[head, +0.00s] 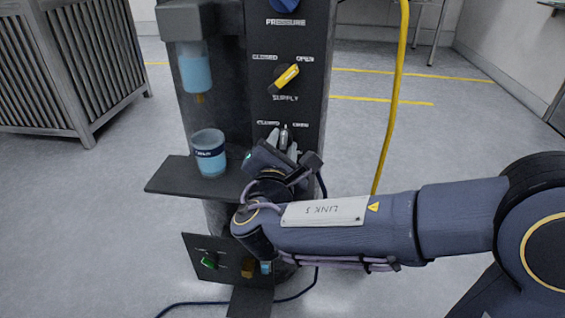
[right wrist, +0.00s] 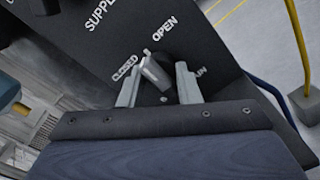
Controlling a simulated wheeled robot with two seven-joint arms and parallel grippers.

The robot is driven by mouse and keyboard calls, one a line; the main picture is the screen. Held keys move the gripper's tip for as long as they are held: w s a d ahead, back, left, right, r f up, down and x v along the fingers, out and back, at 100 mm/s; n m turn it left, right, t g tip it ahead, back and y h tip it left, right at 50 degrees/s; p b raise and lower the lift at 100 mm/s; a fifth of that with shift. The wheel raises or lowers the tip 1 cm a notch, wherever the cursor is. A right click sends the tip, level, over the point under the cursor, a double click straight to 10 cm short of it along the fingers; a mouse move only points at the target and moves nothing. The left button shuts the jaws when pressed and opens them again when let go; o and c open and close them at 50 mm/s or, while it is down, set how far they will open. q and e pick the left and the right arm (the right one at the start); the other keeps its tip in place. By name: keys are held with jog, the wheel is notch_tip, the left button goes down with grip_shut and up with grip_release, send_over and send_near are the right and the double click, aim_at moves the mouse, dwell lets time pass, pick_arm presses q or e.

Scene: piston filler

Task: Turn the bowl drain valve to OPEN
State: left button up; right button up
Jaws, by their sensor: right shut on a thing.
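The drain valve's grey handle (head: 284,134) is the lowest of the valves on the black upright panel, below the SUPPLY label. The words CLOSED and OPEN stand above it on either side. In the head view the handle points about upward, between the two words. In the right wrist view the handle (right wrist: 154,72) lies between the fingers, and part of a label beside the right finger is hidden. My right gripper (head: 280,142) is shut on this handle, coming from below and in front. It also shows in the right wrist view (right wrist: 158,88). My left gripper is not in view.
The yellow supply handle (head: 284,78) sits just above, tilted toward OPEN. A blue cup (head: 209,155) stands on the dark shelf (head: 165,178) left of my gripper. A lower panel (head: 196,257) has a green control.

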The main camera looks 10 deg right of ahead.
jog(key=m+b, duration=0.2)
jog(key=b, duration=0.1)
jog(key=m+b, duration=0.2)
jog(key=b, duration=0.1)
jog(key=m+b, duration=0.2)
jog(key=b, duration=0.1)
jog(key=shift+f+m, duration=0.3)
jog(key=shift+m, duration=0.1)
jog(key=shift+r+m+b, duration=0.25)
jog(key=shift+m+b, duration=0.85)
jog(key=shift+b, duration=0.3)
jog(key=o, duration=1)
jog(key=shift+c, duration=0.2)
jog(key=shift+r, duration=0.1)
jog(key=shift+s, duration=0.1)
